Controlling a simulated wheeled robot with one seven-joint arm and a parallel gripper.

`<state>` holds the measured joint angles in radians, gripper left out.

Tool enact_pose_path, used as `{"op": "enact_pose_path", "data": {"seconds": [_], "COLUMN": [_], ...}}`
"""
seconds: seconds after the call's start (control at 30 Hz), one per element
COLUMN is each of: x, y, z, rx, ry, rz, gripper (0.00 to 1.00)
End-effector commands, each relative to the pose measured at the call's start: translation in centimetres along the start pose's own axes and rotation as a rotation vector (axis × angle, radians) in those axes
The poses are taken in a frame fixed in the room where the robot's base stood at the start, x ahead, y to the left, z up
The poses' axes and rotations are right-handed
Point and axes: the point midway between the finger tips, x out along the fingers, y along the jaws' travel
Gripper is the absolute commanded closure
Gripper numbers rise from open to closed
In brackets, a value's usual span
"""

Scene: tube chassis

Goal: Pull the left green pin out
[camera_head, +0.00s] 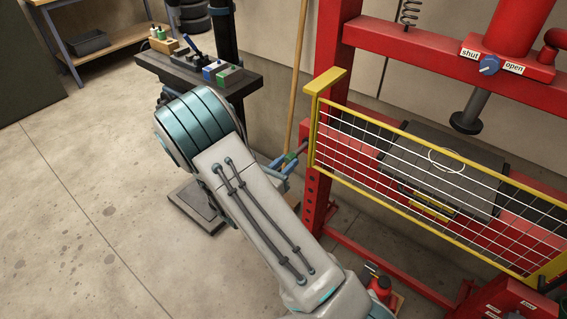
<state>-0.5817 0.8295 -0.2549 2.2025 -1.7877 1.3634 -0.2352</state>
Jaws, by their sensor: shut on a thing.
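The left green pin (291,157) shows as a small green grip with a grey shaft, beside the left red post (318,185) of the press. The shaft points right towards the post; I cannot tell how deep it sits in it. My gripper (284,166), with blue-grey fingers, is at the pin's green end and shut on it. My arm's large links hide part of the gripper's left side. No second green pin can be made out.
A yellow-framed mesh guard (440,195) stands across the press front, right of my gripper. A wooden pole (297,80) leans behind the pin. A dark stand with small blocks (222,72) is at the upper left. Open floor (80,200) lies left.

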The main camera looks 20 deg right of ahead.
Motion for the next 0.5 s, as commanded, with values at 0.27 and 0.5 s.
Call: {"op": "enact_pose_path", "data": {"seconds": [0.27,0.5], "x": [-0.16,-0.90], "y": [-0.04,0.01], "z": [-0.18,-0.15], "rx": [-0.003,-0.002], "ry": [0.004,0.004], "rz": [0.001,0.002], "gripper": [0.50,0.50]}}
